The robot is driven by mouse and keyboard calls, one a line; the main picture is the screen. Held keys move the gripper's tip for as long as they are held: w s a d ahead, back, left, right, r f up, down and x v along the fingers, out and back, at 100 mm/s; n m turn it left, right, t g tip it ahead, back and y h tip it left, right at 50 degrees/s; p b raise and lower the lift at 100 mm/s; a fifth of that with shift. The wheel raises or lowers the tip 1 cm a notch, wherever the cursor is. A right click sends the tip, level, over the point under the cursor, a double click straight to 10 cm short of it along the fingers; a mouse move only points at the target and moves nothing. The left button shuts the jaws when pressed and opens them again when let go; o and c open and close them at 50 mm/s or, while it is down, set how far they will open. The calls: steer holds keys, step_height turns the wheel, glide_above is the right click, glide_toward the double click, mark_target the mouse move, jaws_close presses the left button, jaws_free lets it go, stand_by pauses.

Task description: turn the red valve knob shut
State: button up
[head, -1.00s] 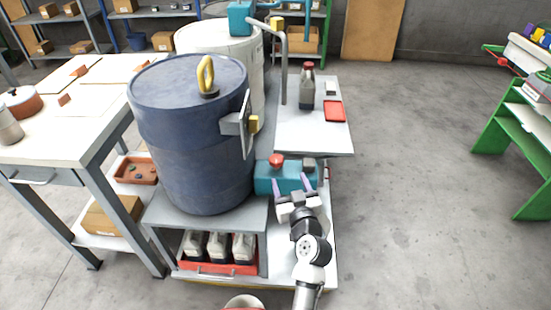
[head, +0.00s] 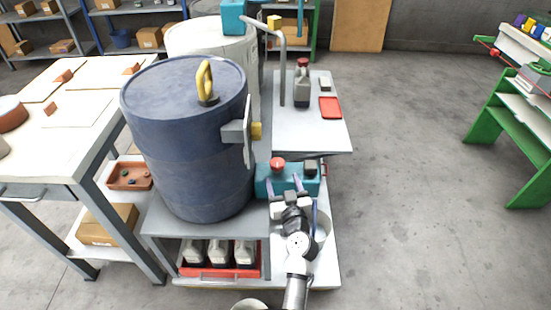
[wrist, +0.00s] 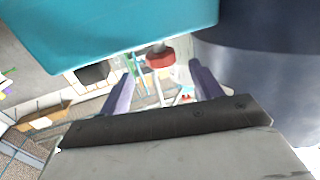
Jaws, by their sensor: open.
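The red valve knob (head: 277,164) sits on top of the teal box (head: 263,185), near its left end, beside the dark blue drum. My gripper (head: 284,184) is open and empty in front of the box, its two purple-grey fingers pointing toward it. In the wrist view the red knob (wrist: 160,58) shows on a short metal stem by the teal body (wrist: 110,30). There it appears between and beyond the open fingertips (wrist: 162,74). I see no contact between fingers and knob. The knob's turn angle cannot be told.
The blue drum (head: 185,120) stands close on the left. A dark block (head: 310,166) is on the box's right end.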

mark_target(276, 161)
steer(key=p+x, duration=0.1)
steer(key=x, duration=0.8)
steer(key=shift+w+a+p, duration=0.1)
steer(key=shift+w+p, duration=0.1)
steer(key=shift+p, duration=0.15)
steer(key=c, duration=1)
